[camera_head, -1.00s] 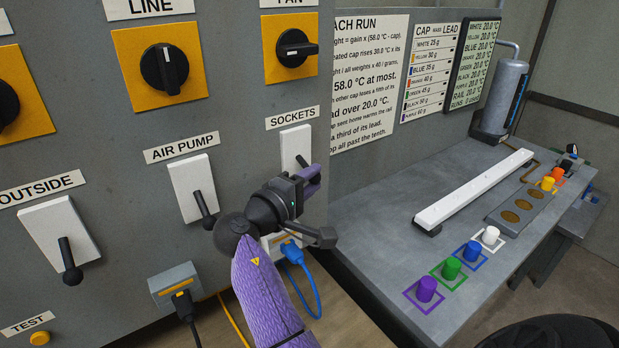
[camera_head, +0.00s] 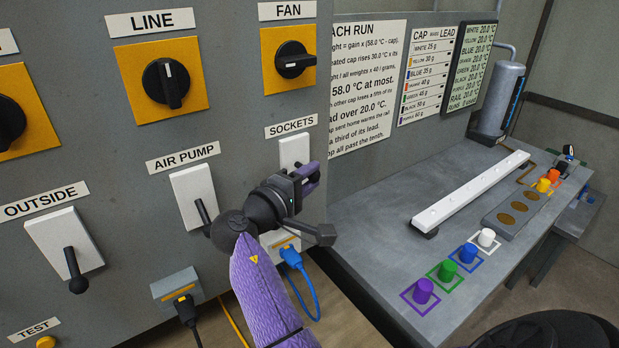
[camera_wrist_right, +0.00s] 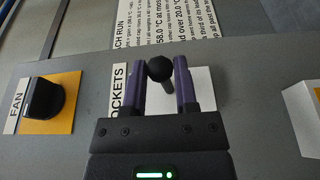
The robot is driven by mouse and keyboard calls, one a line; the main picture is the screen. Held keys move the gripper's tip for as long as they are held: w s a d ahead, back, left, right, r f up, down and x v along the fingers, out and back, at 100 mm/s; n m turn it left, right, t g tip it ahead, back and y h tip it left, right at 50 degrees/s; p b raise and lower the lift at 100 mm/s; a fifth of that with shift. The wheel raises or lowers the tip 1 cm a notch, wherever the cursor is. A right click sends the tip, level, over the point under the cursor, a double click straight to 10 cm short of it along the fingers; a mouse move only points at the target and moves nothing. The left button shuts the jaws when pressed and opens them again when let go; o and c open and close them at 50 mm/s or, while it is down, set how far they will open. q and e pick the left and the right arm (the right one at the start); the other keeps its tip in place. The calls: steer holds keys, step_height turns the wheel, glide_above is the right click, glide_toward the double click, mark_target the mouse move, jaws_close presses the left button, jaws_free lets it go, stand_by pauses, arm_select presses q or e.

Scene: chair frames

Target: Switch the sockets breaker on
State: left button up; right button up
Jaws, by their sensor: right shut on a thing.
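The sockets breaker is a white plate (camera_head: 294,148) under the SOCKETS label (camera_head: 291,125) on the grey panel. My right gripper (camera_head: 311,178) is in front of it and hides most of its lever in the head view. In the right wrist view the black ball-ended lever (camera_wrist_right: 159,68) stands between my two purple fingers (camera_wrist_right: 161,80), with the white plate (camera_wrist_right: 203,84) behind. The right gripper is shut on this lever. Whether the lever is up or down is hard to tell. My left gripper is not in view.
The air pump breaker (camera_head: 190,187) and outside breaker (camera_head: 62,236) are to the left, levers down. The fan knob (camera_head: 291,62) is above. A blue plug and cable (camera_head: 291,258) are below my gripper. A bench (camera_head: 375,215) with coloured caps stands at right.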

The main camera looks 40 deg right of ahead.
steer(key=shift+r, duration=0.5)
steer(key=shift+w+r+p, duration=0.4)
steer(key=shift+r+p, duration=0.2)
steer(key=shift+r, duration=0.2)
steer(key=o, duration=1)
steer(key=shift+f, duration=0.1)
